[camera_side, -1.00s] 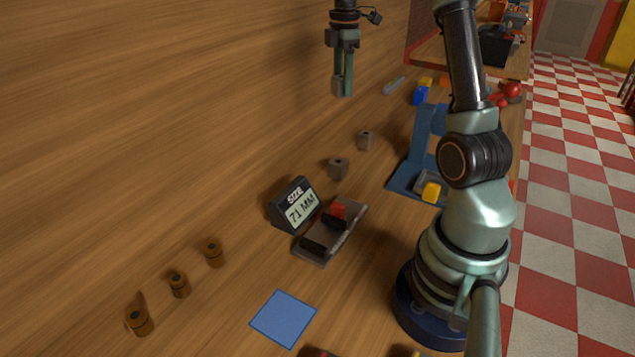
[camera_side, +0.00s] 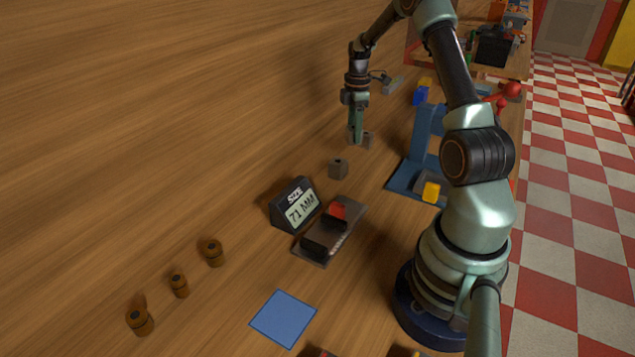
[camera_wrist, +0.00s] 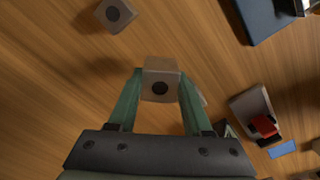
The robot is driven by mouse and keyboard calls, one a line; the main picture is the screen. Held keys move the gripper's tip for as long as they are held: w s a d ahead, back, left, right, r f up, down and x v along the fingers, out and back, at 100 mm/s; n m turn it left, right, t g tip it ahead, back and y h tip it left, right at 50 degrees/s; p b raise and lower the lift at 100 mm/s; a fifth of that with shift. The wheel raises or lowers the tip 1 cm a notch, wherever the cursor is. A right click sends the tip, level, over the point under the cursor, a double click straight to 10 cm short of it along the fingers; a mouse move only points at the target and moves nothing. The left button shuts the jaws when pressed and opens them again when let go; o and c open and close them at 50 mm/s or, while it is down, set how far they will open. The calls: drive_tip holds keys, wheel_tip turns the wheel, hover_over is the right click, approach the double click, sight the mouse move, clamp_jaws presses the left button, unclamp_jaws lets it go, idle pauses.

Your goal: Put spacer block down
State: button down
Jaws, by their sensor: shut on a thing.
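My gripper (camera_side: 355,130) is shut on a grey spacer block (camera_wrist: 160,72) with a dark round hole. In the side view the held block (camera_side: 353,140) is low and overlaps a second block (camera_side: 368,139), so I cannot tell whether it touches the table. In the wrist view that second block (camera_wrist: 115,14) stands apart at the top left. A third block (camera_side: 338,168) stands on the wood nearer the size sign. In the wrist view it is mostly hidden behind the right finger.
A size sign reading 71 MM (camera_side: 296,205) and a grey tool with a red part (camera_side: 330,232) stand nearer the side camera. A blue stand (camera_side: 405,178) is at right. A blue square (camera_side: 284,318) and several brown knobs (camera_side: 179,285) are in front. Wood to the left is clear.

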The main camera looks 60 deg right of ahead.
drive_tip(key=shift+f, duration=2.85)
drive_tip(key=shift+f, duration=0.15)
drive_tip(key=shift+c, duration=1.7)
unclamp_jaws()
